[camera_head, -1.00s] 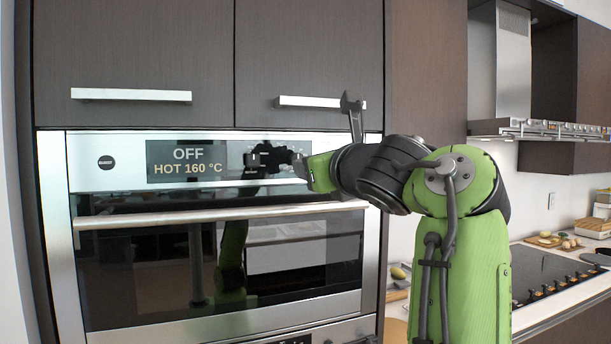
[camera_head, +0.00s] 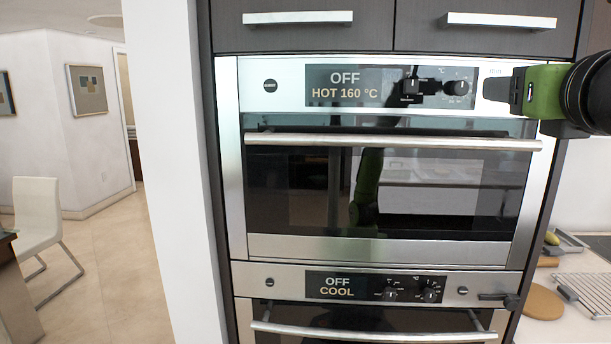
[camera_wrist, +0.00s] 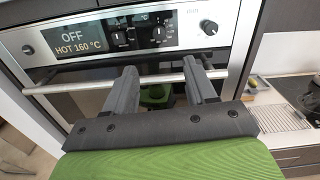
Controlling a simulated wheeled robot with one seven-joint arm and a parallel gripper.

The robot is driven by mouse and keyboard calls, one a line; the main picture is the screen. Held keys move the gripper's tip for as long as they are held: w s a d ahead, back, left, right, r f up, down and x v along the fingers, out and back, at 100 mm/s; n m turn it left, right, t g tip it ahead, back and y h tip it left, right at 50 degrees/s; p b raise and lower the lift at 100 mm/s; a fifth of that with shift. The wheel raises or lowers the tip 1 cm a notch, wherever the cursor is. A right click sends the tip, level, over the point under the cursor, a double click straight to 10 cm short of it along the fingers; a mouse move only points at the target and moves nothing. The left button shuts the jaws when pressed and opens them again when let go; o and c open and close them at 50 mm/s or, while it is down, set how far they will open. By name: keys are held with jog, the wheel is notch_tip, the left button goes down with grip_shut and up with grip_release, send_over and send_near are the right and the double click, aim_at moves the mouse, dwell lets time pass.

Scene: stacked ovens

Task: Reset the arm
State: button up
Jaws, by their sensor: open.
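My gripper (camera_head: 492,88) is at the right in the head view, in front of the right end of the upper oven's (camera_head: 285,247) control panel. It looks empty. In the wrist view my gripper (camera_wrist: 160,78) has its two dark fingers spread apart, pointing at the oven's handle bar and front. No object sits between them. Only the gripper and a green and black part of my arm show in the head view; the rest is out of frame.
The upper oven's display reads OFF, HOT 160 °C; its door is closed. Its handle bar (camera_head: 390,142) sticks out below the panel. The lower oven (camera_head: 470,290) reads OFF, COOL. A counter (camera_head: 560,327) is at the right; open floor (camera_head: 105,270) is at the left.

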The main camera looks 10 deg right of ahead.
jog(key=s+a+f+m+g+y+p, duration=0.25)
jog(key=a+f+m, duration=0.25)
jog(key=f+m, duration=0.35)
jog(key=s+a+f+m+g+y+p, duration=0.1)
jog(key=a+f+m+g, duration=0.3)
jog(key=f+m, duration=0.5)
jog(key=s+a+f+m+g+y+p, duration=0.1)
jog(key=s+a+f+m+y, duration=0.1)
jog(key=a+f+m, duration=0.7)
jog(key=s+f+m+g+h, duration=0.1)
jog(key=s+f+m+g, duration=0.3)
jog(key=s+f+m, duration=0.3)
notch_tip(320, 180, down, 5)
jog(key=s, duration=0.2)
jog(key=shift+s+p, duration=0.4)
